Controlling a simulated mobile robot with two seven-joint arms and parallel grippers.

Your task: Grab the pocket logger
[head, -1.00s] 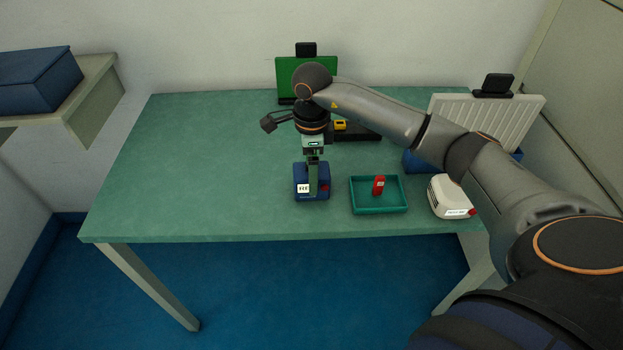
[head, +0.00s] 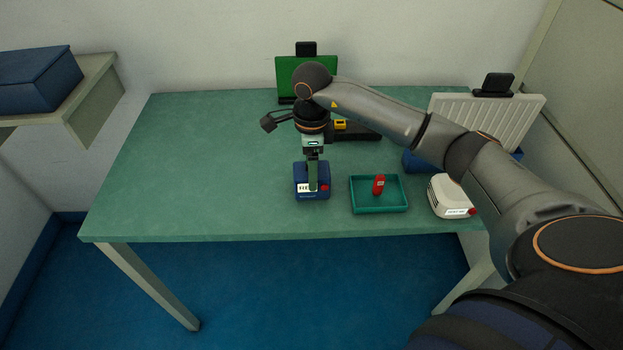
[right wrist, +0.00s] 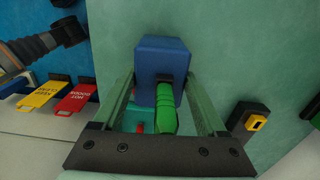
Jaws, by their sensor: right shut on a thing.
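A blue boxy device (head: 322,170), which I take to be the pocket logger, has a white label or display and a red button on its front. It stands at the table's middle front. My right gripper (head: 313,188) points down over it, one finger in front of its face. A bright green rounded piece (right wrist: 165,112) with a black end shows between the fingers. The device's underside is hidden. My left gripper is out of view.
A teal tray (head: 380,210) holding a small red item (head: 379,184) stands close on the right. A white device (head: 447,195) is farther right. A black-and-yellow item (head: 341,125) lies behind. The table (head: 200,170) is clear on the left.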

